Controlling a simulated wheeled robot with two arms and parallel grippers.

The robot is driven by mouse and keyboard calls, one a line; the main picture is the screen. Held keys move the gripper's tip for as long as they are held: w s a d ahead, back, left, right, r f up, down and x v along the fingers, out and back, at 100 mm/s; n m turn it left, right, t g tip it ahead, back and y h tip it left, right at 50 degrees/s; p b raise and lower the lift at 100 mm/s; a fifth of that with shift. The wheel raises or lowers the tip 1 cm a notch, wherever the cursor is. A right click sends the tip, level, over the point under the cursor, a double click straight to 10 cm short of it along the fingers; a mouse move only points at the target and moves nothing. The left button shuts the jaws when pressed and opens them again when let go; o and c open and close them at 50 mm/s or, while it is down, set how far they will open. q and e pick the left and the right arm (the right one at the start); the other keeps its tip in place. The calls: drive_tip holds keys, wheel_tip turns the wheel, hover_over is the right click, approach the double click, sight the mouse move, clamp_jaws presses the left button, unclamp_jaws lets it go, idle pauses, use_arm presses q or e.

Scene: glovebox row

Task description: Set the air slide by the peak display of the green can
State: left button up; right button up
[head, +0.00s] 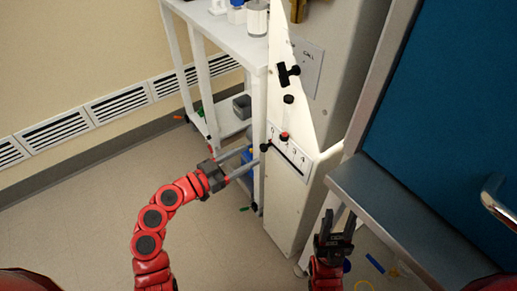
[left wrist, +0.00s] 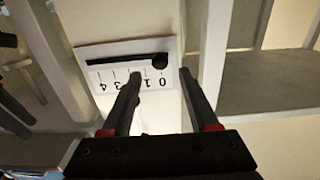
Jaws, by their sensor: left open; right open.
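The air slide is a white scale plate (head: 290,155) with a dark slot, low on the side of the white cabinet. Its black knob (head: 265,147) is at the left end of the slot. In the left wrist view the plate (left wrist: 92,52) appears upside down, with the knob (left wrist: 160,60) by the 0 and 1; the 2 is hidden behind a finger. My left gripper (head: 250,160) is open close to the knob, its fingers either side of it in the wrist view; contact cannot be told. My right gripper (head: 337,222) is open and empty at lower right. No green can or peak display is identifiable.
Above the slide are a black handle (head: 287,74) and a paper label (head: 312,62). A white bench (head: 225,35) stands left of the cabinet. A steel ledge (head: 400,225) and blue door (head: 445,115) are at right. Floor at left is clear.

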sight(261, 149)
use_arm(q)
drive_tip(key=x, duration=0.5)
drive_tip(key=shift+c, duration=0.2)
clamp_jaws()
idle(1.2)
